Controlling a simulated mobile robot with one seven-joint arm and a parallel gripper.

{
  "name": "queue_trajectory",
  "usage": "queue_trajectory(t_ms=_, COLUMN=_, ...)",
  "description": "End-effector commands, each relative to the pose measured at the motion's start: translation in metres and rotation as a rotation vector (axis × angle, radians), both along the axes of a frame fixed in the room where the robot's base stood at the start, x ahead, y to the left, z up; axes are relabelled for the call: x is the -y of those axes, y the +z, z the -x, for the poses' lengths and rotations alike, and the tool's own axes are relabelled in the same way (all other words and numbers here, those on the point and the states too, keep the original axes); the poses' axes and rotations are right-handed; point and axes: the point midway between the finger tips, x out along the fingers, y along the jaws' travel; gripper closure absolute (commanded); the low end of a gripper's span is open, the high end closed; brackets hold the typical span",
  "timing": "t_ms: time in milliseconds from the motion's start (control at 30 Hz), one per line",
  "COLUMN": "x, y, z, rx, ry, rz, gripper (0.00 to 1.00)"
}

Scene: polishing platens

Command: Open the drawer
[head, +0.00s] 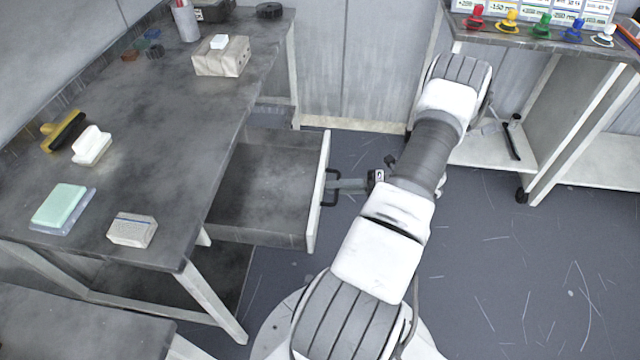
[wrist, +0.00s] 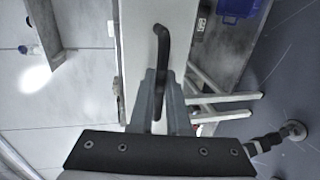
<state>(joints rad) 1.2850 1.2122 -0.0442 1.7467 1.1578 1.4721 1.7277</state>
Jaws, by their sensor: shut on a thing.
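The drawer (head: 268,180) under the grey workbench is pulled well out, and its inside looks empty in the head view. Its pale front panel (head: 319,190) carries a dark bar handle (head: 328,187). My gripper (head: 337,184) is at the handle, reaching it from the right. In the wrist view the two fingers of my gripper (wrist: 161,97) stand on either side of the dark handle (wrist: 161,48), shut on it. The drawer front also shows there as a pale upright band (wrist: 137,60).
The workbench (head: 150,110) holds a cardboard-like box (head: 221,56), a green sponge-like block (head: 60,205), a small grey block (head: 132,230) and brushes. A shelf unit (head: 570,100) with coloured knobbed items stands at the back right. Floor (head: 510,270) at right is clear.

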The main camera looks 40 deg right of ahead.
Motion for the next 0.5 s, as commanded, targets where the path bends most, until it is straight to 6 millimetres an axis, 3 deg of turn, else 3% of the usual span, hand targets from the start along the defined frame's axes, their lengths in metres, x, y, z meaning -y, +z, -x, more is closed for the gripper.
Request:
queue_trajectory(t_ms=433, x=0.0040, y=0.0006, z=0.0043, rx=0.002, ry=-0.001, rz=0.000, gripper=1.00)
queue_trajectory(t_ms=467, x=0.0040, y=0.0006, z=0.0043, rx=0.002, ry=-0.001, rz=0.000, gripper=0.82)
queue_trajectory(t_ms=500, x=0.0039, y=0.0006, z=0.0042, rx=0.002, ry=-0.001, rz=0.000, gripper=0.74)
